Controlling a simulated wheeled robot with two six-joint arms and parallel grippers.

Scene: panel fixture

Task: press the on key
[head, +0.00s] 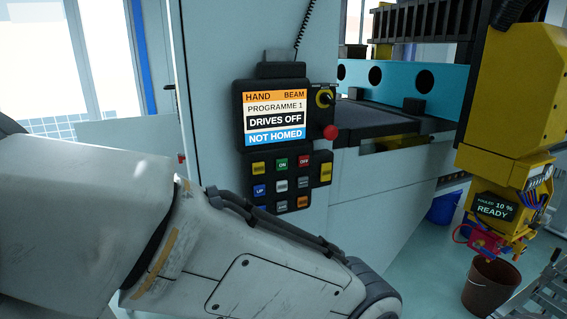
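The green ON key (281,163) is in the top row of keys on a black control panel (323,109) in the head view. A red OFF key (304,161) is just to its right. The panel's screen (275,120) reads HAND, BEAM, PROGRAMME 1, DRIVES OFF and NOT HOMED. My white left arm reaches in from the left, below and in front of the panel, and hides part of the lower keys. The ON key is in clear view with nothing touching it. Neither of my grippers shows in the frame.
A yellow machine head (514,100) with a READY display hangs at the right. A brown bucket (491,287) stands below it, beside a grey metal frame (545,295).

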